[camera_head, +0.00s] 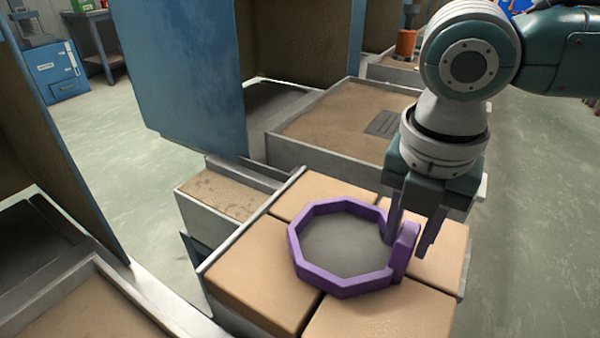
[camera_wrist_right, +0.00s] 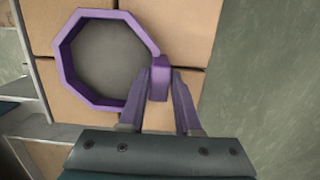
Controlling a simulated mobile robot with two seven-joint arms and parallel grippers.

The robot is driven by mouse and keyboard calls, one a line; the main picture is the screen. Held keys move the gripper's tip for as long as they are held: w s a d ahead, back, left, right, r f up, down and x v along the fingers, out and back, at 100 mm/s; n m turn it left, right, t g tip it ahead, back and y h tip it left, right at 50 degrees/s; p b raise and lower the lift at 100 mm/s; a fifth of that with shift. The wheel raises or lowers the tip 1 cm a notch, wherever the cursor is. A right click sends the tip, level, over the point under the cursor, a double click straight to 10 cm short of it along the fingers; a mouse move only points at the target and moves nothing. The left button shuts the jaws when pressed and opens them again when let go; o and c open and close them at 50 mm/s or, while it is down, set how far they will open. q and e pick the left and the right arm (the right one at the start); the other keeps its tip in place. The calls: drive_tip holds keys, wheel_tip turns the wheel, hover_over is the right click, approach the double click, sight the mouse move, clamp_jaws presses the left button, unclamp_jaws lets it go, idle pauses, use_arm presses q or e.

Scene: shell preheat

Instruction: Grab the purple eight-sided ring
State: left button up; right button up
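The purple eight-sided ring (camera_head: 310,268) lies flat on tan blocks in the head view, with a grey round area inside it. An upright purple tab (camera_head: 404,252) stands on its right side. The ring also shows at the upper left of the right wrist view (camera_wrist_right: 68,72), with its tab (camera_wrist_right: 158,80) near the fingertips. My right gripper (camera_head: 412,240) points down at the tab, with one finger on each side of it. The fingers stand apart, with a visible gap between the tab and the right-hand finger. My left gripper is not in view.
The tan blocks (camera_head: 255,280) form a raised top with a metal edge on its left. A blue cabinet (camera_head: 185,75) stands behind at the left, and a tan-surfaced metal tray (camera_head: 320,120) lies behind the ring. Open floor (camera_head: 535,200) shows at the right.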

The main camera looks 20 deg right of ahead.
clamp_jaws()
idle(0.9)
